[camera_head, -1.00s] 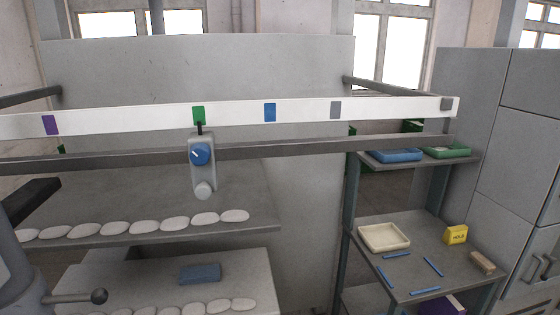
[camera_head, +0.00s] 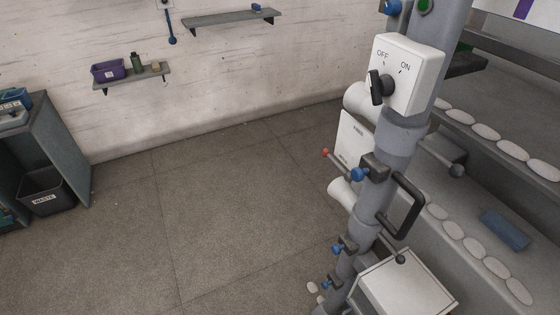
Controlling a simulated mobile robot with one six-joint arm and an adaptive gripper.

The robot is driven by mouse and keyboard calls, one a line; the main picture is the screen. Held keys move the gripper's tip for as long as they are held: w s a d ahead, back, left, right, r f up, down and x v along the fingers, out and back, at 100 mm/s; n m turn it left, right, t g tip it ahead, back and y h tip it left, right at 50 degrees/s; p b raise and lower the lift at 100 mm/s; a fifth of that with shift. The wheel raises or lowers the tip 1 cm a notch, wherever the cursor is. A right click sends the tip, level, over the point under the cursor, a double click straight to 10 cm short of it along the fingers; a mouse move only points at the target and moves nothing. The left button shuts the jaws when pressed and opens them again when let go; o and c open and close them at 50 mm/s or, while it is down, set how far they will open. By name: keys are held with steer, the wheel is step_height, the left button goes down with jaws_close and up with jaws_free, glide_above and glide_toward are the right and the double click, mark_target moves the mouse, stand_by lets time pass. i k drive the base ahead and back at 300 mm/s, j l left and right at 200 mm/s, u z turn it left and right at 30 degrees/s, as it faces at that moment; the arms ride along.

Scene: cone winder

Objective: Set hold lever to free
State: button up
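A grey upright post (camera_head: 398,150) of the machine stands right of centre. A thin lever with a red ball end (camera_head: 325,153) sticks out to its left, beside a white plate (camera_head: 356,140) with lettering too small to read. Another lever, with a dark grey ball end (camera_head: 457,170), sticks out to the right of the post. I cannot tell which of these is the hold lever, nor read a free or hold mark. My gripper is not in view.
The post carries an OFF/ON switch box (camera_head: 412,75), a blue knob (camera_head: 358,174), a black handle (camera_head: 408,205) and a white box (camera_head: 405,285). Machine shelves with white oval pieces (camera_head: 487,131) are at right. The floor (camera_head: 200,220) is clear; a waste bin (camera_head: 42,192) stands left.

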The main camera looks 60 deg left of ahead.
mark_target(326, 153)
steer(key=u, duration=1.75)
steer(key=i+j+z, duration=0.15)
steer(key=z, duration=1.15)
steer(key=i+j+z, duration=0.15)
steer(key=j+z, duration=0.25)
steer(key=j, duration=0.55)
steer(key=j+z, duration=0.45)
steer(key=j, duration=0.45)
steer(key=k+j+z, duration=0.15)
steer(key=j+z, duration=0.25)
steer(key=j, duration=0.95)
steer(key=k+j, duration=0.1)
steer(key=j, duration=0.35)
